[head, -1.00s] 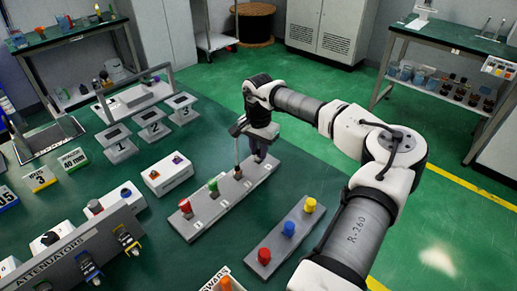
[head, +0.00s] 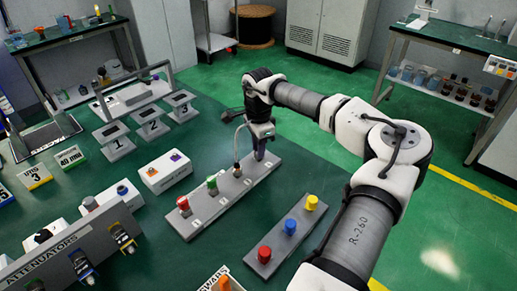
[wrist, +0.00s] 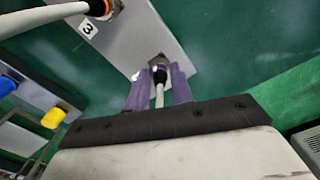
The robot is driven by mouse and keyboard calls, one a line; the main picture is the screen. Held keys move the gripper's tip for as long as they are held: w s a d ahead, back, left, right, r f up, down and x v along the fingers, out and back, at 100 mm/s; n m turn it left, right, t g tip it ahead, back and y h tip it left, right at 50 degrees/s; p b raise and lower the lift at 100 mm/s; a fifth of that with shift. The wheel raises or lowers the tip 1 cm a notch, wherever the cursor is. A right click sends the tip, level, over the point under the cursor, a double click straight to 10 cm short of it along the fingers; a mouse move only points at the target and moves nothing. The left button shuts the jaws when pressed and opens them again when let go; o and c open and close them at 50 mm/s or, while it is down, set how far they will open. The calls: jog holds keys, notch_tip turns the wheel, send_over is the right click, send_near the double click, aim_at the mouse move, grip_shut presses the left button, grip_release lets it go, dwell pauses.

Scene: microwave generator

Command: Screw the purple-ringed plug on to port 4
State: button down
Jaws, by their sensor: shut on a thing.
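My gripper (wrist: 159,78) is shut on the purple-ringed plug (wrist: 159,74), its purple fingers on either side of it. In the wrist view the plug's metal end is at a fitting near the end of the grey port strip (wrist: 185,45), past the 3 label. This fits port 4, but its number is not readable. I cannot tell how far the plug is threaded. A pale cable runs back from it. In the head view my gripper (head: 260,150) points down over the far right end of the port strip (head: 210,208), hiding the plug.
An orange-ringed plug (wrist: 104,8) with a thick pale cable sits at port 3, close by. A red cap (head: 183,203) and a green cap (head: 212,184) stand on the strip's other ports. A second strip holds yellow, blue and red caps (head: 290,227). Green table shows beyond the strip's end.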

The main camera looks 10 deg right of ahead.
jog(key=m+b, duration=0.1)
jog(key=m, duration=0.4)
jog(key=shift+m+b, duration=0.3)
jog(key=m+b, duration=0.1)
jog(key=m, duration=0.5)
jog(key=shift+b, duration=0.35)
jog(key=m+b, duration=0.1)
jog(key=m, duration=0.4)
jog(key=shift+m, duration=0.4)
jog(key=m+b, duration=0.1)
jog(key=m, duration=0.4)
jog(key=shift+m+b, duration=0.3)
jog(key=shift+b, duration=0.1)
jog(key=c, duration=1.2)
grip_release()
jog(key=shift+r, duration=0.15)
notch_tip(320, 180, up, 14)
jog(key=shift+f+b, duration=0.2)
jog(key=shift+b, duration=0.1)
